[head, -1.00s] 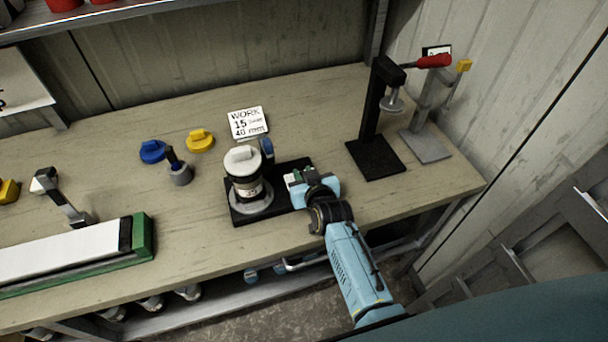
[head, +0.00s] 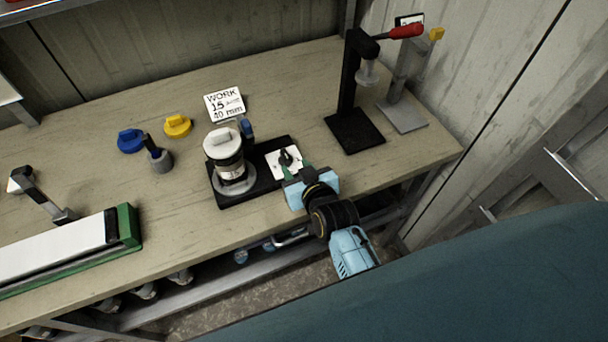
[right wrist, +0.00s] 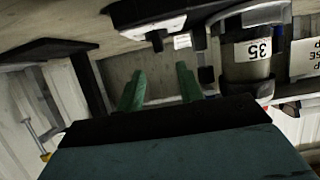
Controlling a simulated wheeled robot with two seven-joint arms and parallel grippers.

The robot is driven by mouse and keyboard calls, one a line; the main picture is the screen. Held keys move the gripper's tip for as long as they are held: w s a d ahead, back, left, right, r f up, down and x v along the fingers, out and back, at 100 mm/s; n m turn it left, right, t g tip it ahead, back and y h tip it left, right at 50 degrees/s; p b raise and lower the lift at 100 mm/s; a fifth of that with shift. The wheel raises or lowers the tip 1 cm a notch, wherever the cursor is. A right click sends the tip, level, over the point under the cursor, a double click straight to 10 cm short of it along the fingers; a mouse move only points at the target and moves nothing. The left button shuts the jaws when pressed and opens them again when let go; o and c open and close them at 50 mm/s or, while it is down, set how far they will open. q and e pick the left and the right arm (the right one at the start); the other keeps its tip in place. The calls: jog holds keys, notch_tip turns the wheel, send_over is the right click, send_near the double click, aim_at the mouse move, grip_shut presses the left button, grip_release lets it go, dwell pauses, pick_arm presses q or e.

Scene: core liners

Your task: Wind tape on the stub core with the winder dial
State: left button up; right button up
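The winder has a black base (head: 243,196) on the bench. A dark upright core (head: 236,170) with a white cap stands on its round grey plate. In the right wrist view the core (right wrist: 246,68) carries a label reading 35. The winder dial (head: 288,156) is a black knob on a white plate at the base's right end. The plate also shows in the right wrist view (right wrist: 150,30). My right gripper (head: 293,172) is just in front of the dial. Its green fingers (right wrist: 160,88) are apart with nothing between them. My left gripper is out of view.
Blue (head: 131,141) and yellow (head: 178,126) knobbed pieces and a grey pot (head: 160,160) lie left of the winder. A work card (head: 224,103) stands behind. A black stand (head: 355,131) with a red-handled lever is at right. A green-ended tray (head: 128,227) is at front left.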

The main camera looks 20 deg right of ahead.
jog(key=v, duration=0.4)
jog(key=shift+s+r, duration=0.1)
dwell(0.4)
jog(key=s+d+r+n+g, duration=0.1)
jog(key=s+d+g, duration=0.3)
jog(key=s, duration=0.6)
jog(key=s+d+r+n+g, duration=0.1)
jog(key=s+d+g, duration=0.1)
jog(key=s+g, duration=0.6)
notch_tip(320, 180, down, 28)
jog(key=s+b, duration=0.3)
jog(key=b, duration=0.2)
jog(key=s+d+f+b, duration=0.1)
jog(key=s+f+b, duration=0.1)
jog(key=s+f, duration=0.6)
jog(key=s+d+f+b, duration=0.2)
jog(key=s+f, duration=0.7)
jog(key=f, duration=0.5)
jog(key=shift+g+b, duration=0.3)
jog(key=shift+b, duration=0.1)
